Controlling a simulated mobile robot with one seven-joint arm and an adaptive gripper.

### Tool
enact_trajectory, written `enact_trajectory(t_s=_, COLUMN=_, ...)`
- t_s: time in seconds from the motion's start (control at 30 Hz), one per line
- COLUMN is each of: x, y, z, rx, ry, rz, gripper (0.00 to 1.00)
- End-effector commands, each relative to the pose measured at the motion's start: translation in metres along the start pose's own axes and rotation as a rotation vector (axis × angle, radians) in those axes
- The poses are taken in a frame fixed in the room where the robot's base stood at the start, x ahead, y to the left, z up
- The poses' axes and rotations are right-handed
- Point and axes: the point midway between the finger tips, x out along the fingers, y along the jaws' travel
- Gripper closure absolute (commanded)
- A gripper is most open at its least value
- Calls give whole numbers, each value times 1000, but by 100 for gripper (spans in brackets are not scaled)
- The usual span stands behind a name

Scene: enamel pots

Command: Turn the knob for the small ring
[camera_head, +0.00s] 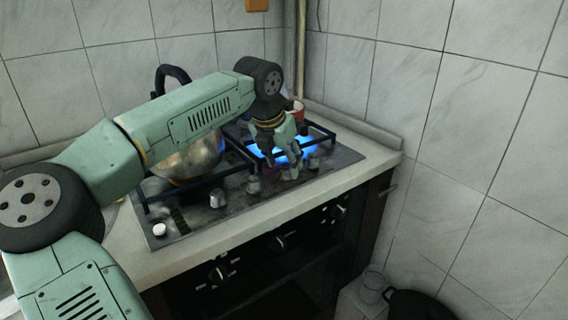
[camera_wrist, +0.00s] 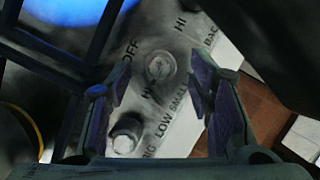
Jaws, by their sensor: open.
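My gripper (camera_head: 281,164) points down over the front strip of the hob (camera_head: 205,224), its fingers apart. In the wrist view my gripper (camera_wrist: 160,84) has one finger on each side of a round knob (camera_wrist: 160,67); I cannot tell if either touches it. The printed word SMALL lies beside this knob, with OFF and HI marks around it. A second knob (camera_wrist: 127,133) stands to the lower left, near the word BIG. In the head view my fingers partly hide the knobs beneath them.
A blue flame (camera_head: 278,152) burns under the black pan support just behind my gripper. A metal kettle (camera_head: 192,160) stands on the left burner, partly behind my arm. A red pot (camera_head: 298,108) is at the back. The tiled wall is to the right.

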Motion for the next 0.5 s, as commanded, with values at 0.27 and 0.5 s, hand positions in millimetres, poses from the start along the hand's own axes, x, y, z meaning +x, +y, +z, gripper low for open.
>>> enact_trajectory(t_s=0.27, x=17, y=0, z=0, rx=0, ry=0, rz=0, gripper=52)
enact_trajectory(t_s=0.5, x=18, y=0, z=0, rx=0, ry=0, rz=0, gripper=54)
